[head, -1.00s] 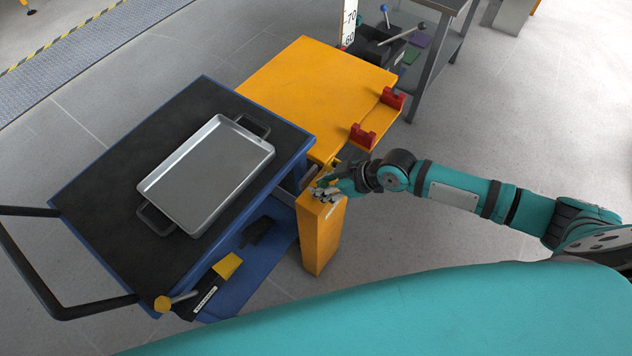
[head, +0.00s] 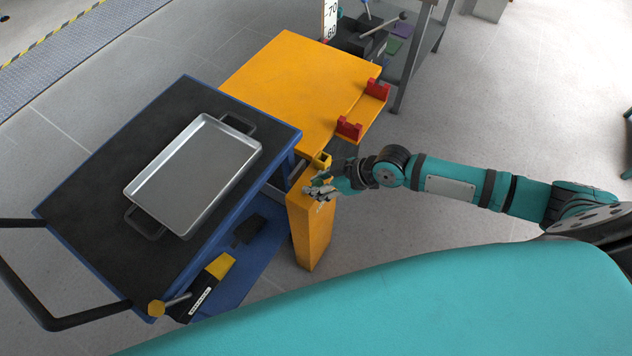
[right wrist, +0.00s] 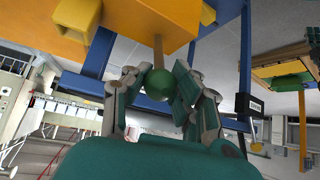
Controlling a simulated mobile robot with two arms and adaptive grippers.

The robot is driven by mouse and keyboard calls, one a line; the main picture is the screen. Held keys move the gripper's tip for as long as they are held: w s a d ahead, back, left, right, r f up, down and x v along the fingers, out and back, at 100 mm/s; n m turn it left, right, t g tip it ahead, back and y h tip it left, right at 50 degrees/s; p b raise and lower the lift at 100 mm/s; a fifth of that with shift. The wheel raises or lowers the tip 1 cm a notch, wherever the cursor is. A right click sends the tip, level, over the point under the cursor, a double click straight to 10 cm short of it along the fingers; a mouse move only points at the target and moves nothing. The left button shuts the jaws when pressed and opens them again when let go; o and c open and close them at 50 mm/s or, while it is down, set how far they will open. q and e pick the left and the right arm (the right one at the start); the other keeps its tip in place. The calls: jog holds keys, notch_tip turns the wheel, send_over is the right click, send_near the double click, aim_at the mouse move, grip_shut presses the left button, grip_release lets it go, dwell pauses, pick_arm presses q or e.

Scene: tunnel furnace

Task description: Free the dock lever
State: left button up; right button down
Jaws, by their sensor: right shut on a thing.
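The dock lever shows in the right wrist view as a green ball knob (right wrist: 160,84) on a thin rod that comes out of an orange housing. The orange dock post (head: 310,236) stands beside the blue cart in the head view. My right gripper (head: 318,190) is at the top of this post, and its fingers hide the knob there. In the right wrist view my right gripper (right wrist: 158,92) has its fingers on both sides of the green knob, shut on it. My left gripper is in neither view.
A blue cart with a black top (head: 95,150) carries a metal tray (head: 192,172). An orange table (head: 300,85) with red brackets (head: 350,129) adjoins the cart. A grey workbench (head: 425,60) stands behind.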

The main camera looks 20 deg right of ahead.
jog(key=c, duration=1)
grip_release()
jog(key=shift+s+d, duration=0.25)
jog(key=shift+d, duration=0.1)
jog(key=shift+w+a, duration=0.1)
jog(key=shift+a, duration=0.05)
jog(key=v, duration=1.2)
jog(key=shift+f, duration=0.1)
